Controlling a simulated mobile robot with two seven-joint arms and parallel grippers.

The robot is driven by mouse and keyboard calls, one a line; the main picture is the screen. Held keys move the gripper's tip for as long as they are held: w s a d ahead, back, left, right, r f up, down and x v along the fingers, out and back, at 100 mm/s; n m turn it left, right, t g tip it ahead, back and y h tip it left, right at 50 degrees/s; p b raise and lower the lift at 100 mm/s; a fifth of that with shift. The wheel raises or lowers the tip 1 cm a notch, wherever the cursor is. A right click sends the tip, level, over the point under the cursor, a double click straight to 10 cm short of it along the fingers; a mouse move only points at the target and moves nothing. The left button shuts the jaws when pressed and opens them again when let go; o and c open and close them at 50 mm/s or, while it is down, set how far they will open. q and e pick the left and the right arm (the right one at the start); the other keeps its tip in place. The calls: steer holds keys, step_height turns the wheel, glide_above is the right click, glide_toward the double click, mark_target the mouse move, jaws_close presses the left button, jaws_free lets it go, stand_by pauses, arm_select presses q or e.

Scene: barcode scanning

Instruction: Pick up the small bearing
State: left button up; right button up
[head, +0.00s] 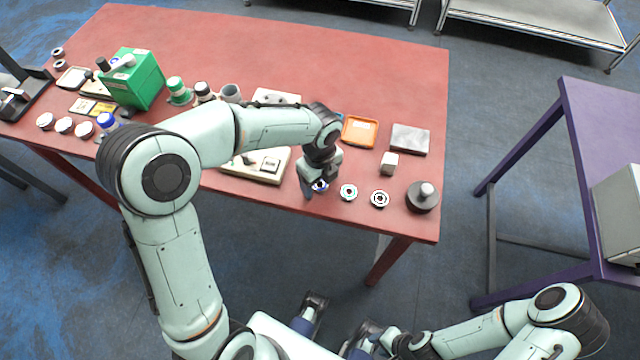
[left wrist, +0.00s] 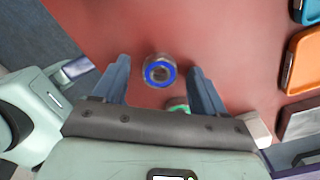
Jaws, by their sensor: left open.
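Three ring-shaped bearings lie in a row near the red table's front edge: a blue-ringed bearing (head: 320,186), a teal-ringed bearing (head: 348,192) and a dark-ringed bearing (head: 380,198). They look alike in size. My left gripper (head: 313,188) points down at the blue-ringed one and partly covers it. In the left wrist view the blue-ringed bearing (left wrist: 160,71) shows between and just ahead of the open fingers of my left gripper (left wrist: 160,80), with gaps on both sides. The teal-ringed bearing (left wrist: 178,104) is partly hidden there. My right gripper (head: 365,340) is low at the bottom; its jaws are unclear.
An orange tray (head: 360,131) and a grey block (head: 410,139) lie behind. A beige tray (head: 262,174) is left of my gripper. The table's front edge is close.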

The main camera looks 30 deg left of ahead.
mark_target(320, 184)
arm_select(q)
steer(key=c, duration=1.2)
steer(key=shift+o, duration=0.2)
steer(key=shift+r, duration=0.2)
step_height(320, 184, up, 20)
steer(key=p, duration=0.3)
steer(key=shift+f+p, duration=0.15)
steer(key=shift+p, duration=0.2)
